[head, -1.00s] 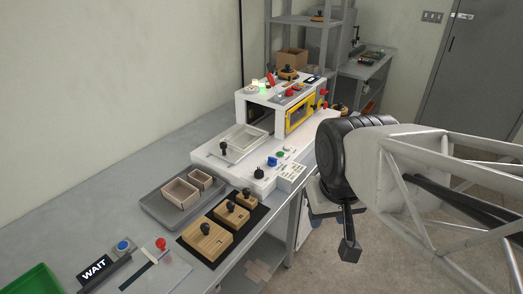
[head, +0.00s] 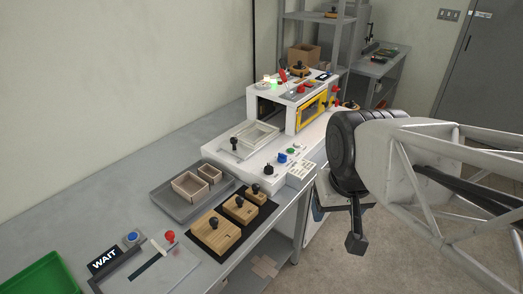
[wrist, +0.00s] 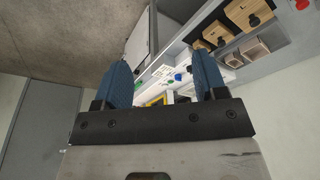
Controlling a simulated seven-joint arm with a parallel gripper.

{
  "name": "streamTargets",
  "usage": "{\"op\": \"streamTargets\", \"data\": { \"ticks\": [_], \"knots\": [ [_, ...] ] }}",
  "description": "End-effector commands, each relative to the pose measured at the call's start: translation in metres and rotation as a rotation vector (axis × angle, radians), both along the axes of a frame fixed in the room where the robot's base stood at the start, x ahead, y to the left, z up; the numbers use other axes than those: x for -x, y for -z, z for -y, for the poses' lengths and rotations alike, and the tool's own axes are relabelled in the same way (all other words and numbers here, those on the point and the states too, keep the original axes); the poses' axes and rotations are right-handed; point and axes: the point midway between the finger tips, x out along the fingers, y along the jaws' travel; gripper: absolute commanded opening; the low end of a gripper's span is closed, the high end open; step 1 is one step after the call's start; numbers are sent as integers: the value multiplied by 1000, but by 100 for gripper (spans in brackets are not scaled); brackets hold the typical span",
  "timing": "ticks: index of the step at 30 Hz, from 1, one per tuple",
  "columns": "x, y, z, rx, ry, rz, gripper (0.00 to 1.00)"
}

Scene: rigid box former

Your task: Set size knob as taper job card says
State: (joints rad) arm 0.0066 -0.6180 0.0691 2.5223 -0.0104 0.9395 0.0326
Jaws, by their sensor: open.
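The white box former (head: 270,140) stands on the grey bench. On its front ledge are a black knob (head: 268,169), a blue knob (head: 282,157) and a green button (head: 291,151); I cannot tell which is the size knob. A white printed card (head: 303,168) lies beside them, its text too small to read. The blue knob also shows in the wrist view (wrist: 178,77), between my fingers but far beyond them. My gripper (wrist: 162,82) is open and empty, with blue fingers. In the head view it is mostly hidden behind my arm, right of the bench and apart from the controls.
Wooden blocks with black knobs (head: 216,231) lie on a black mat. A grey tray (head: 172,205) holds two small boxes. A WAIT sign (head: 104,259), a green bin (head: 47,275) and a red-knobbed lever (head: 170,237) are at the near left. Open floor lies right of the bench.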

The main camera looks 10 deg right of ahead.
Motion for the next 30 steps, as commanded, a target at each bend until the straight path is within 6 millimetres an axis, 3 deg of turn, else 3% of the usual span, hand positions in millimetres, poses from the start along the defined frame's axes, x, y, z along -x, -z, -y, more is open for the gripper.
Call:
{"op": "streamTargets", "data": {
  "ticks": [8,19,30],
  "knots": [
    [-38,-3,-3,-16,62,-22,65],
    [-112,-1,-9,-44,185,-60,65],
    [-188,15,-17,-66,312,-98,65]
  ]
}}
